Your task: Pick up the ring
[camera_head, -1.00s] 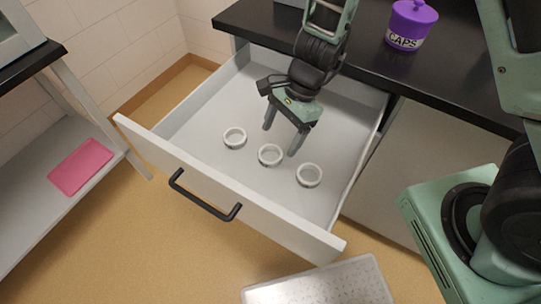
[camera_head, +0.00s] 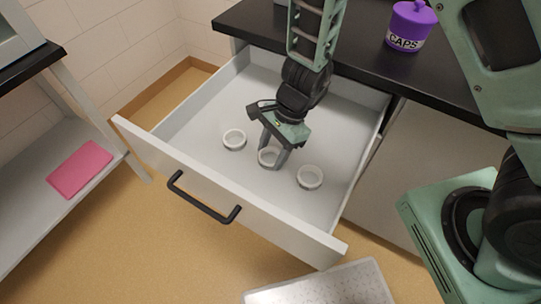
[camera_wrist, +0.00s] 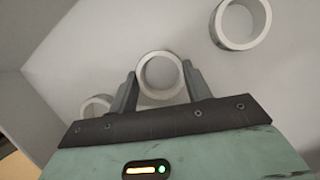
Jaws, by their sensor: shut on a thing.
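Three white rings lie in a row in the open drawer (camera_head: 318,205). The middle ring (camera_head: 267,162) is between the fingers of my gripper (camera_head: 272,160), which is shut on it; the fingers partly cover it in the head view. In the wrist view the same middle ring (camera_wrist: 160,54) sits between both fingertips of my gripper (camera_wrist: 160,80). The left ring (camera_head: 234,139) and the right ring (camera_head: 310,177) stand apart on either side. In the wrist view a ring (camera_wrist: 241,44) shows at upper right and another ring (camera_wrist: 96,103) at lower left, partly hidden.
The drawer front with its black handle (camera_head: 203,199) and the side walls surround the rings. A black counter (camera_head: 368,62) with a purple CAPS jar (camera_head: 410,26) overhangs the drawer's back. A pink object (camera_head: 80,168) lies on a shelf at left. A perforated white panel (camera_head: 322,287) is low in front.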

